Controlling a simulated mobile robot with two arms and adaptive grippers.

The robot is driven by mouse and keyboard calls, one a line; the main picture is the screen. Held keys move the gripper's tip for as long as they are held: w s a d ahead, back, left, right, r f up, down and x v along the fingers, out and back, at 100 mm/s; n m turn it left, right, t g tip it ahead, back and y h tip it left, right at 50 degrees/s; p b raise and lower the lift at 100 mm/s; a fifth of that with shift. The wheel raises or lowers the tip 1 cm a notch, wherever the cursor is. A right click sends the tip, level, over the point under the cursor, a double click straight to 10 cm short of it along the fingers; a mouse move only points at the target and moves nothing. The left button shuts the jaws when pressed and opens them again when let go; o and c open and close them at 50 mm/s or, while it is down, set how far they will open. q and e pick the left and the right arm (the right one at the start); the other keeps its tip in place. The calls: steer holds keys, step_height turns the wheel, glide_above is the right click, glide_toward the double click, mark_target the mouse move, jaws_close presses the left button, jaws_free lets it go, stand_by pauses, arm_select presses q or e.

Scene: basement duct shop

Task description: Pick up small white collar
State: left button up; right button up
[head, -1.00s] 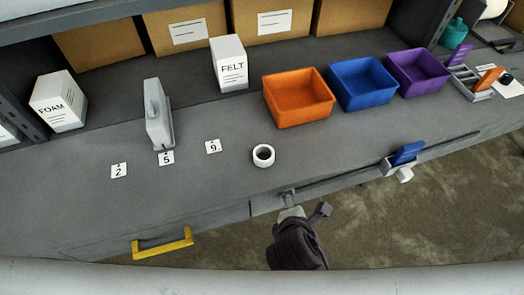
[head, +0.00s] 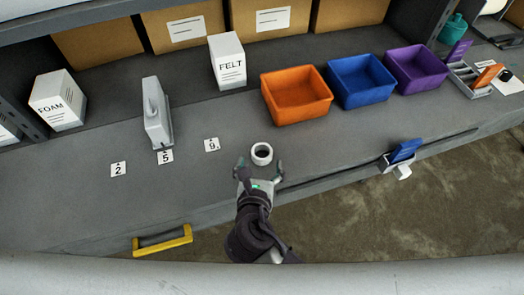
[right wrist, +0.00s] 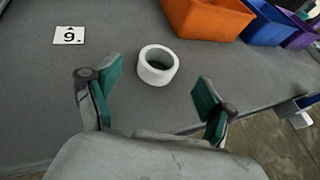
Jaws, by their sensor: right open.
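The small white collar (head: 262,154) is a short white ring lying flat on the grey workbench, right of the card marked 9. It also shows in the right wrist view (right wrist: 157,65), with its dark hole facing up. My right gripper (head: 260,169) is open and empty at the near side of the collar. In the right wrist view its green-padded fingers (right wrist: 154,95) are spread wide, and the collar is just beyond the tips, roughly between them. My left gripper is in neither view.
Orange (head: 297,96), blue (head: 361,81) and purple (head: 417,68) bins stand behind, to the right. Number cards and a grey upright holder (head: 157,118) are to the left. FELT (head: 228,62) and FOAM (head: 57,101) boxes stand further back. The bench around the collar is clear.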

mark_target(263, 147)
steer(key=p+x, duration=0.1)
steer(key=x, duration=0.5)
steer(key=shift+w+f, duration=0.25)
steer(key=c, duration=1.1)
steer(key=shift+r, duration=0.1)
